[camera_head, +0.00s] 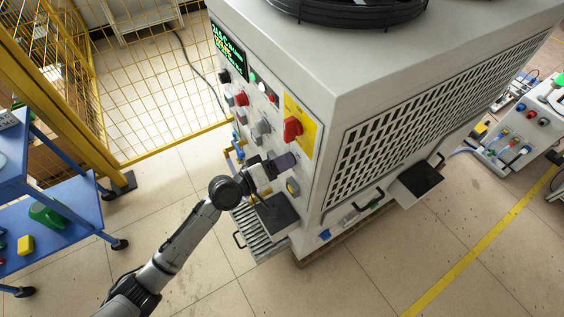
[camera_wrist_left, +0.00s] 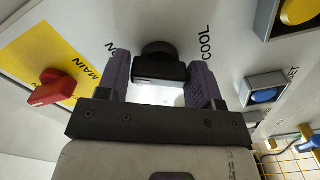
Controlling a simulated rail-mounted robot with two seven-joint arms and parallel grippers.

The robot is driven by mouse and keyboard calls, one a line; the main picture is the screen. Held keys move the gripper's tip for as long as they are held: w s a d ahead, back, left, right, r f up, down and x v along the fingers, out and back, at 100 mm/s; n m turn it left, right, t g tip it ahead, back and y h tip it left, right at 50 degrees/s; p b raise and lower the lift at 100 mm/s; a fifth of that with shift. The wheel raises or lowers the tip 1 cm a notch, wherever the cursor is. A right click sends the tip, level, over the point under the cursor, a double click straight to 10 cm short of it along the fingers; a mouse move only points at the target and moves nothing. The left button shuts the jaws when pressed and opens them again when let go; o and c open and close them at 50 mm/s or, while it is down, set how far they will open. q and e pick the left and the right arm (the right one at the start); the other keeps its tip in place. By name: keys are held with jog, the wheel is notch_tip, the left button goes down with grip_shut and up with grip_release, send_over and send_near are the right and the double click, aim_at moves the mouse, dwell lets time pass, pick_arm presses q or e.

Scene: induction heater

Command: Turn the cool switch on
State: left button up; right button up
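The cool switch is a black knob (camera_wrist_left: 160,66) on the pale panel, beside the printed word COOL in the left wrist view. My left gripper (camera_wrist_left: 158,78) has its two purple-padded fingers apart, one on each side of this knob. Any gaps between pads and knob are too small to judge. In the head view my left gripper (camera_head: 283,161) is at the lower part of the heater's control panel (camera_head: 262,106), and it hides the knob. Part of the word ON shows by the left finger. My right gripper is not in view.
A red main switch (camera_head: 293,128) on a yellow plate sits above my gripper. A blue button (camera_wrist_left: 264,95) and a yellow button (camera_head: 293,187) are nearby. Below is a dark shelf (camera_head: 276,214). A blue cart (camera_head: 62,205) and yellow fence (camera_head: 150,150) stand left; open floor lies between.

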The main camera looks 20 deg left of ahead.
pick_arm(q)
jog(key=o, duration=0.4)
jog(key=shift+c, duration=0.2)
jog(key=v, duration=1.3)
jog(key=shift+s+a, duration=0.3)
